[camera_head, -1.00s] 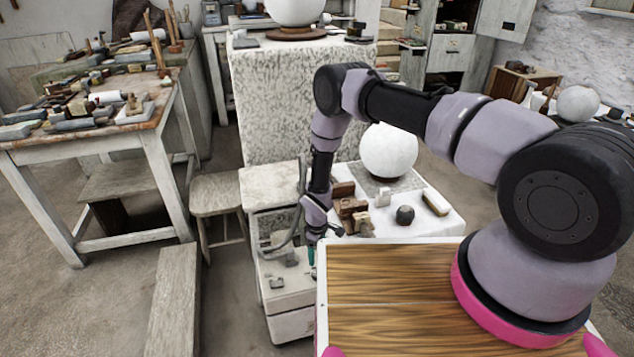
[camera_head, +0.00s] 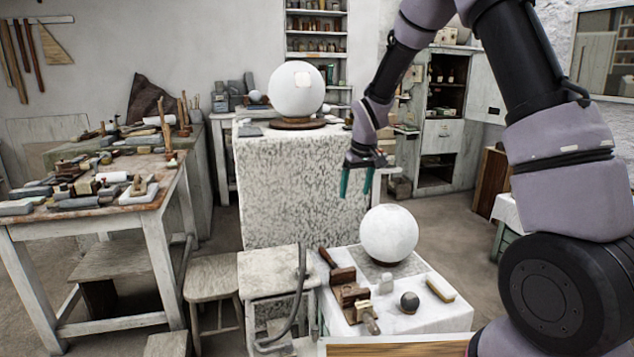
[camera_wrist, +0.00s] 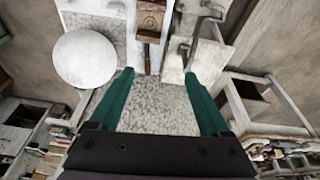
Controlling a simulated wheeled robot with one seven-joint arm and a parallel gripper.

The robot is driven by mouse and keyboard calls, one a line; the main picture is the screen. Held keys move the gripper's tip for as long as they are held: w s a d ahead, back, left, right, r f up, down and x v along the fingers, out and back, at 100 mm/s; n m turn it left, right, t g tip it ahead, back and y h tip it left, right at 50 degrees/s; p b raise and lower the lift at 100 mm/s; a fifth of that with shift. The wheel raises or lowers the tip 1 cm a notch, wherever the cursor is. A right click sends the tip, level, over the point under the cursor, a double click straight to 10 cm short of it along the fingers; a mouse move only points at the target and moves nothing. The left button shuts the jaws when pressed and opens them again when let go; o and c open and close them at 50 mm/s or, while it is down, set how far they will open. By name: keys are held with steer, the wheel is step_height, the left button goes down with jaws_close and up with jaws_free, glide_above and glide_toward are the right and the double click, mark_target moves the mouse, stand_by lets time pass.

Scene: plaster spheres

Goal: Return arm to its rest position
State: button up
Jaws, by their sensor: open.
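My gripper (camera_head: 357,182) hangs from my raised arm, fingers pointing down, in the middle of the head view. Its two green fingers are apart with nothing between them. It is in front of the speckled plaster block and appears above the white sphere (camera_head: 389,233) on the low white stand. In the wrist view the open fingers (camera_wrist: 160,95) frame the speckled block, and the sphere (camera_wrist: 85,58) lies to their upper left. My upper arm fills the right of the head view.
The low stand (camera_head: 455,312) holds wooden tools and a small dark ball (camera_head: 409,302). A larger sphere (camera_head: 296,89) sits on the tall block (camera_head: 290,190). A cluttered workbench (camera_head: 163,205) and a stool (camera_head: 212,278) stand left. Floor shows right of the block.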

steer(key=s+d+r+m+t, duration=0.1)
steer(key=s+d+r, duration=0.25)
steer(key=r, duration=0.25)
steer(key=s+d+r+m, duration=0.2)
steer(key=s+r, duration=0.2)
steer(key=r, duration=0.2)
steer(key=s+d+r+m+t, duration=0.1)
steer(key=s+d+r, duration=0.25)
steer(key=r, duration=0.25)
steer(key=s+d+r+m+t, duration=0.1)
steer(key=s+d+r+m, duration=0.1)
steer(key=s, duration=0.7)
steer(key=s+d+r+m+t+y, duration=0.1)
steer(key=s+r, duration=0.3)
steer(key=s, duration=0.6)
steer(key=shift+s+d+r+m, duration=0.25)
steer(key=shift+d+r+m, duration=0.15)
steer(key=shift+d+m, duration=0.4)
